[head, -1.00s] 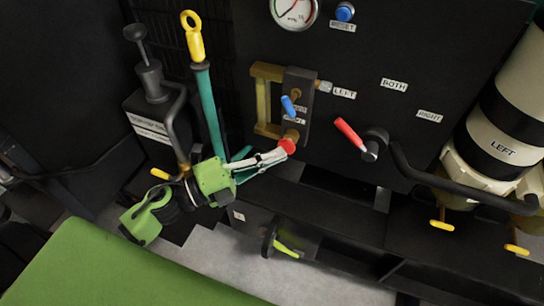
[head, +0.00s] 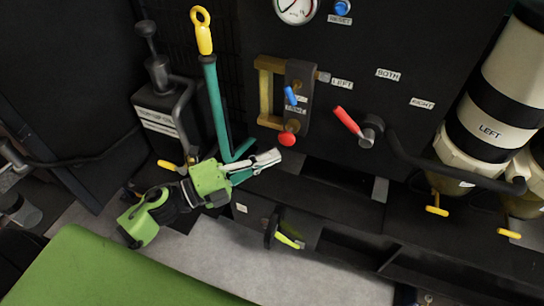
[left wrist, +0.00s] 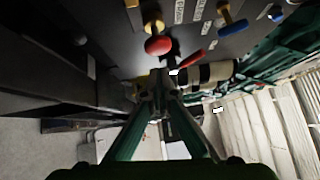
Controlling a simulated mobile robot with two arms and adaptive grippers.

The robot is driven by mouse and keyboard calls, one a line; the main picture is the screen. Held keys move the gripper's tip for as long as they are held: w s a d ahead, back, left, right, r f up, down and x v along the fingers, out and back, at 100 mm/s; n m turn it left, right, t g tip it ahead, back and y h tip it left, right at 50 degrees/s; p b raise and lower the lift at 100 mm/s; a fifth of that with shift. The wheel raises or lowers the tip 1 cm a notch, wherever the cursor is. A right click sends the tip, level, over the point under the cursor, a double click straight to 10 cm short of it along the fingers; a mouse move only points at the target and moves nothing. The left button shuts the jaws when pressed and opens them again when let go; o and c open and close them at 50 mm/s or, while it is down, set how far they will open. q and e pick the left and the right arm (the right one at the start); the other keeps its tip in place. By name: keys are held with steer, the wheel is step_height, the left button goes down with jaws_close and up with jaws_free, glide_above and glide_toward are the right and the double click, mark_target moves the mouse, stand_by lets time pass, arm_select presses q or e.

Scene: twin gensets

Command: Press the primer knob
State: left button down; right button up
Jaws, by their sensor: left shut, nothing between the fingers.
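A round red knob (head: 287,140), the likely primer knob, sits at the lower end of the brass and dark fitting on the black panel. Its label is too small to read. In the left wrist view the red knob (left wrist: 158,46) is on a brass stem, above and beyond the fingertips. My left gripper (head: 272,157) is shut and empty, just below and left of the knob, with a small gap in the picture. Its fingers also show in the left wrist view (left wrist: 162,78). My right gripper is not in view.
A blue lever (head: 290,96) is just above the knob, and a red lever (head: 346,121) to its right. A teal handle with yellow ring (head: 216,105) stands left, beside a black pump can (head: 160,105).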

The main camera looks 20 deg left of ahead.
arm_select(q)
steer(key=v, duration=0.8)
steer(key=shift+a+f, duration=0.15)
steer(key=shift+a, duration=0.3)
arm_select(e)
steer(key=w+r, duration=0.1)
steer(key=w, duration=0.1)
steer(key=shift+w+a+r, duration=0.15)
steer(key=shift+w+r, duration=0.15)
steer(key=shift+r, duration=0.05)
arm_select(q)
steer(key=shift+s, duration=0.1)
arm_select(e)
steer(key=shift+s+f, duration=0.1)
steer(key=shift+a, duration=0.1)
